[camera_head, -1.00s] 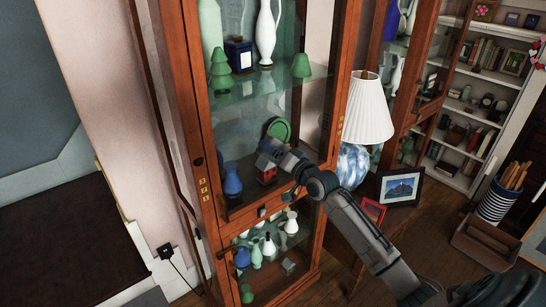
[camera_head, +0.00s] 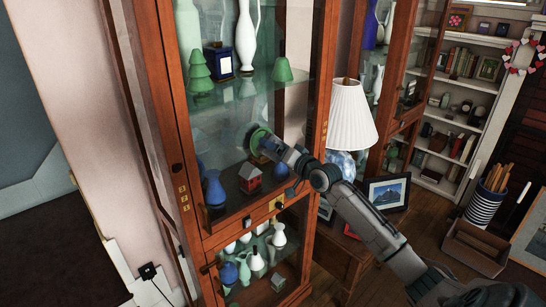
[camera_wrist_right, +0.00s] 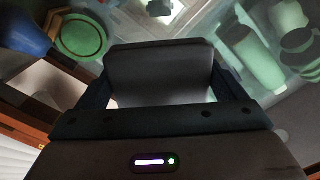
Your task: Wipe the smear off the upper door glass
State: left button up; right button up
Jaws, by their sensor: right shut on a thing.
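The upper door glass (camera_head: 225,130) of the tall wooden cabinet is clear, with shelves and ornaments showing behind it. I cannot make out a distinct smear on it. My right gripper (camera_head: 266,145) is at the glass, in front of a green plate (camera_head: 257,136); whether it touches cannot be told. In the right wrist view, my right gripper (camera_wrist_right: 158,75) is shut on a dark grey pad-like thing (camera_wrist_right: 158,72), which fills the space between the fingers. The pad hides part of the glass behind it. My left gripper is not in view.
Behind the glass stand a blue vase (camera_head: 214,188), a small red house (camera_head: 250,178) and green trees (camera_head: 200,72). A white-shaded lamp (camera_head: 350,115) and a framed picture (camera_head: 387,192) stand just right of the cabinet.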

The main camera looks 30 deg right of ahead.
jog(key=shift+r, duration=0.1)
jog(key=s+p, duration=0.6)
jog(key=shift+d, duration=0.35)
jog(key=shift+s+d+p, duration=0.2)
jog(key=shift+s+p, duration=1.25)
jog(key=shift+p, duration=0.1)
